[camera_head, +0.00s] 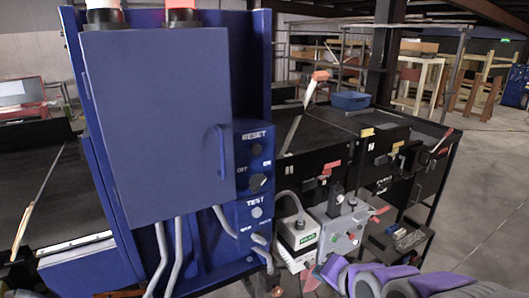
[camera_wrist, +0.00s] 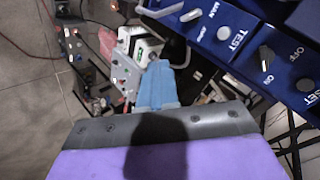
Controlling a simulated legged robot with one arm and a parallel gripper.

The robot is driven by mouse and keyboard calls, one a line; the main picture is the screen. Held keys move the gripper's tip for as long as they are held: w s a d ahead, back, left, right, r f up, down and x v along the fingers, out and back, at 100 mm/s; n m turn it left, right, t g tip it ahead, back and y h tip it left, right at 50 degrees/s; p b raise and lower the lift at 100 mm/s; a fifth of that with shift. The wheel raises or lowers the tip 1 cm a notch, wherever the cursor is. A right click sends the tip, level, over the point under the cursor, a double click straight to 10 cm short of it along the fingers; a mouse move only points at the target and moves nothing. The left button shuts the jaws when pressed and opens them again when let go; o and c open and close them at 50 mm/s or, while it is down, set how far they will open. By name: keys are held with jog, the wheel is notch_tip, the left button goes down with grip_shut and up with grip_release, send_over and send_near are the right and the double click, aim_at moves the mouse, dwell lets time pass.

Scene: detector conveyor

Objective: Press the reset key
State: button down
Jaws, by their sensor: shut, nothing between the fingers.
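The reset key (camera_head: 256,150) is a small dark round control under the RESET label, high on the narrow blue control panel in the head view.
An OFF/ON knob (camera_head: 258,183) and a TEST knob (camera_head: 256,212) sit below the reset key. A large blue cabinet (camera_head: 155,125) stands left of the panel. A white-and-green box (camera_head: 299,236) and a grey switch box (camera_head: 344,232) are near my arm. Grey floor is clear at right.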

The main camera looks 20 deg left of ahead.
jog(key=w+a+r+m+t+y+p, duration=0.2)
jog(key=a+r, duration=0.3)
jog(key=r, duration=0.3)
jog(key=w+a+r+m+t+y+p, duration=0.2)
jog(key=w+a+r+m+y+p, duration=0.1)
jog(key=r, duration=0.6)
jog(key=w+a+y+p, duration=0.1)
jog(key=w+a, duration=0.1)
jog(key=shift+w+y, duration=0.3)
jog(key=shift+y, duration=0.1)
jog(key=shift+w+a, duration=0.1)
jog(key=shift+a, duration=0.05)
